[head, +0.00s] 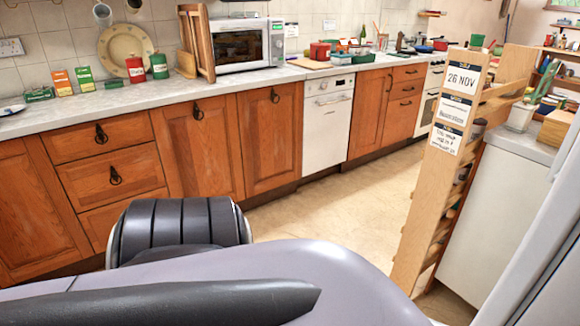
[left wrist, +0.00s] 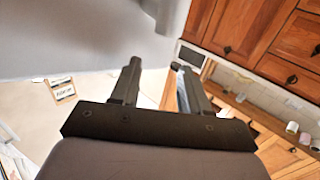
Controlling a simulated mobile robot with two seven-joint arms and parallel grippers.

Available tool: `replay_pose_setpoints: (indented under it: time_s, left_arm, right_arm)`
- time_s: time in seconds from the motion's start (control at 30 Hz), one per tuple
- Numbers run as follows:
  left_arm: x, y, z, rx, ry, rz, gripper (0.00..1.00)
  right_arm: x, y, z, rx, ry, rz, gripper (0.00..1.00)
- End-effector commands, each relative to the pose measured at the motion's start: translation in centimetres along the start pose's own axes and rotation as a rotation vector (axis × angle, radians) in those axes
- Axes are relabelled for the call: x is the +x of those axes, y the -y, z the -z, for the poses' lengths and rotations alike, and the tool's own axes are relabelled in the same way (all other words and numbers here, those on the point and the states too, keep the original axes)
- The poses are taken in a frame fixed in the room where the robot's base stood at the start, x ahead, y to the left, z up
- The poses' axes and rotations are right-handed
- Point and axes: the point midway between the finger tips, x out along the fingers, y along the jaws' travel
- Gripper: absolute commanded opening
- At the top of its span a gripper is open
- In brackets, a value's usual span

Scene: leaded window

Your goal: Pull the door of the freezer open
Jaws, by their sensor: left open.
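A tall white appliance, which looks like the freezer (head: 548,225), shows only as a slanted strip at the right edge of the head view. In the left wrist view, a large plain grey surface (left wrist: 80,38) fills the upper left and looks like its door. A pale bar-like part, perhaps the handle (left wrist: 166,14), stands at the right edge of that surface. My left gripper (left wrist: 156,66) is open, with the bar beyond its fingertips and nothing seen held between them. The left gripper is hidden in the head view. My right gripper is in neither view.
Wooden cabinets (head: 195,140) run under a counter with a microwave (head: 235,45) and a white dishwasher (head: 328,122). A tall wooden rack (head: 440,150) with paper labels stands beside a white unit (head: 485,215) near the freezer. Open floor (head: 330,205) lies between.

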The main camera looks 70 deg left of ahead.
Motion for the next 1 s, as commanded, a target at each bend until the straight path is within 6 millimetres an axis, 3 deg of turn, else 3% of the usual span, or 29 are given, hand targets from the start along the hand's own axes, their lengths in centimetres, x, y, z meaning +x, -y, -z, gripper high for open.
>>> replay_pose_setpoints:
  time_s: [0.1,0.4,0.9,0.93,1.0]
  left_arm:
    - [0.0,0.0,2.1,0.0,0.001,0.0,0.45]
    - [0.0,0.1,5.0,0.001,0.002,0.0,0.45]
    - [0.0,0.0,5.7,0.001,0.002,0.0,0.45]
    - [0.0,0.0,5.7,0.001,0.002,0.0,0.42]
    - [0.0,-0.1,5.7,0.001,0.002,-0.008,0.19]
  right_arm:
    - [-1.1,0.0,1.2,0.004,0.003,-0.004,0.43]
    - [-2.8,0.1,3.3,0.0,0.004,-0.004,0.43]
    - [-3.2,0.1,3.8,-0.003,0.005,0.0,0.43]
    - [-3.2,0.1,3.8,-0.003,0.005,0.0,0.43]
    - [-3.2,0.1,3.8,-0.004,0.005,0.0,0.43]
